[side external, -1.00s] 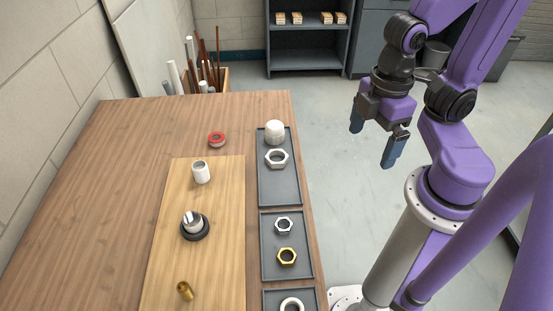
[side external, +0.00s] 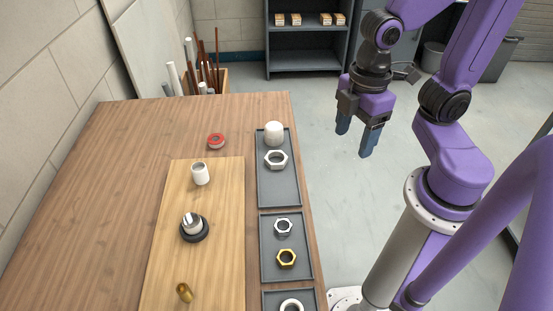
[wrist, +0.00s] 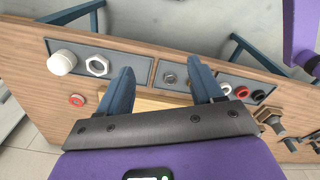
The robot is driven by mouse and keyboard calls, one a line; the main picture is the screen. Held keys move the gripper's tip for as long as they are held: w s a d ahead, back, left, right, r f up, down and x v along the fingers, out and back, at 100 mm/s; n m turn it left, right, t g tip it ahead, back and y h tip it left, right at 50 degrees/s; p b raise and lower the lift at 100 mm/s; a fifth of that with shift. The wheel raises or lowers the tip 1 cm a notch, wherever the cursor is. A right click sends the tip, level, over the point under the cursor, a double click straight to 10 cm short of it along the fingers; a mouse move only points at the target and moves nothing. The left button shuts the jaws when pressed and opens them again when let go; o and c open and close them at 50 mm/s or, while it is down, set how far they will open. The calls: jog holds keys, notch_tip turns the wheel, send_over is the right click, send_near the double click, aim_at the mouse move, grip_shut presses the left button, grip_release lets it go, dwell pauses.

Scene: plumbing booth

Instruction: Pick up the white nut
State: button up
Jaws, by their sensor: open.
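A large whitish hex nut (side external: 276,160) lies flat in the far grey tray (side external: 279,189), just in front of a white cap (side external: 274,133). The nut also shows in the wrist view (wrist: 97,66), upper left, outside my fingers. A white ring (side external: 291,305) lies in the near tray, partly cut off by the frame; I cannot tell whether it is a nut. It shows in the wrist view (wrist: 225,88) by the right finger. My gripper (side external: 354,142) is open and empty, in the air right of the table; its fingers show in the wrist view (wrist: 160,66).
The middle tray (side external: 270,242) holds a small silver nut (side external: 283,227) and a brass nut (side external: 286,258). A wooden board (side external: 222,215) carries a white sleeve (side external: 200,174), a dark-based fitting (side external: 194,226) and a brass piece (side external: 184,292). A red ring (side external: 216,141) lies behind the board.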

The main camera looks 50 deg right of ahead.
jog(key=w+a+n, duration=0.1)
jog(key=w+n, duration=0.2)
jog(key=w, duration=0.7)
jog(key=n, duration=0.4)
send_over(277, 161)
jog(key=f, duration=0.1)
notch_tip(277, 161, down, 11)
jog(key=shift+s+d+f, duration=0.1)
jog(key=shift+f, duration=3.15)
jog(key=c, duration=0.7)
